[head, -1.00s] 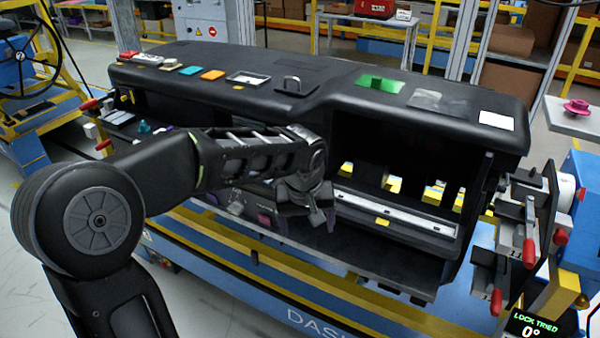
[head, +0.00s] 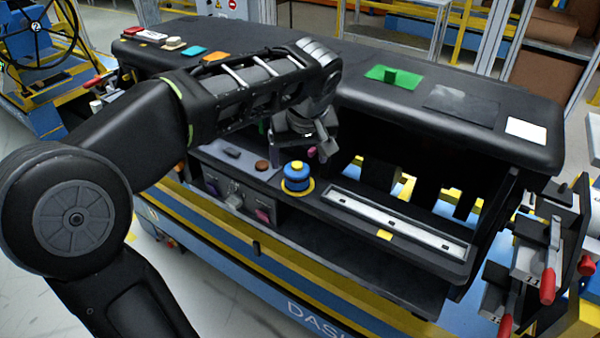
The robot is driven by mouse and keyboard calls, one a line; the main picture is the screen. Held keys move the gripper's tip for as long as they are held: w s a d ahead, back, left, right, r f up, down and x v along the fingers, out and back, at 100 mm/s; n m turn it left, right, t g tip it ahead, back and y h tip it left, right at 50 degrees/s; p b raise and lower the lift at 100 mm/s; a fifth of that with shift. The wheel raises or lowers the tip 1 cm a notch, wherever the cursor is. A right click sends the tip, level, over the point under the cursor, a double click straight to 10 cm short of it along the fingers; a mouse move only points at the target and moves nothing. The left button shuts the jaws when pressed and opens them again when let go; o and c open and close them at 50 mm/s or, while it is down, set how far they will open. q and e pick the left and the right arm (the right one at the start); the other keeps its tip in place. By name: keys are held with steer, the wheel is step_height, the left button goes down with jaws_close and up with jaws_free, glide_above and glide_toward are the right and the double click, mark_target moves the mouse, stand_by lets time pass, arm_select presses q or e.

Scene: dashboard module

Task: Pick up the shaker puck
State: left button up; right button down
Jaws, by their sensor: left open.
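A blue round piece (head: 297,172) with a small yellow top sits upright on a yellow ring on the dashboard's lower ledge. It looks like the shaker puck, though I cannot be sure. My left gripper (head: 312,153) is open above and just behind it in the picture, with its fingers pointing down. I see nothing held between the fingers. The gripper appears apart from the blue piece. My left forearm hides part of the dashboard top and the opening behind it. My right gripper is out of view.
The black dashboard module (head: 455,103) overhangs the ledge. A white strip (head: 395,222) lies right of the blue piece. A small brown disc (head: 262,165) and switches lie to its left. Red-handled clamps (head: 548,286) stand at the right.

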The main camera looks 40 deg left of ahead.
mark_target(298, 167)
arm_select(q)
steer(key=shift+x, duration=1.35)
steer(key=shift+w+f+p, duration=0.1)
steer(key=shift+f+p, duration=0.15)
steer(key=shift+p, duration=0.05)
steer(key=shift+p+x, duration=0.6)
steer(key=shift+x, duration=1.8)
jaws_close()
steer(key=shift+r, duration=0.1)
